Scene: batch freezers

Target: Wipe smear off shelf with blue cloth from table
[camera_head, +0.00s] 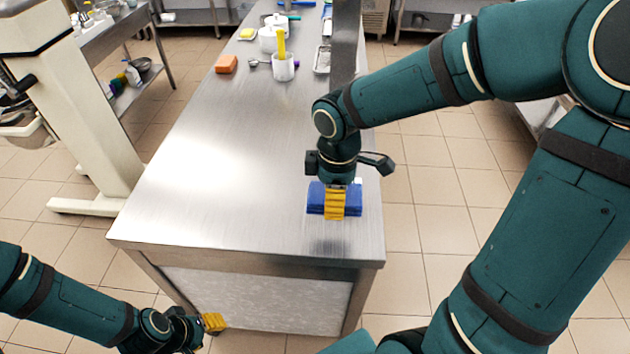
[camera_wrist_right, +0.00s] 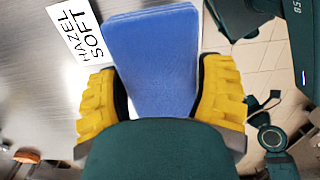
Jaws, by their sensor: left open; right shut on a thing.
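The blue cloth (camera_head: 316,197) is a folded, flat block at the near right end of the steel table (camera_head: 220,170). My right gripper (camera_head: 335,204) points down over it and is shut on it, and the cloth lies at table height. In the right wrist view the blue cloth (camera_wrist_right: 152,62) sits between the two yellow fingers of the right gripper (camera_wrist_right: 160,100). My left gripper (camera_head: 213,322) is open and empty, low in front of the table's near panel. I see no smear, and I cannot tell which shelf bears one.
An orange block (camera_head: 226,64), a white cup (camera_head: 283,68) with a yellow-handled tool and white pots stand farther back. A beige machine (camera_head: 80,110) is at left. The table's middle is clear.

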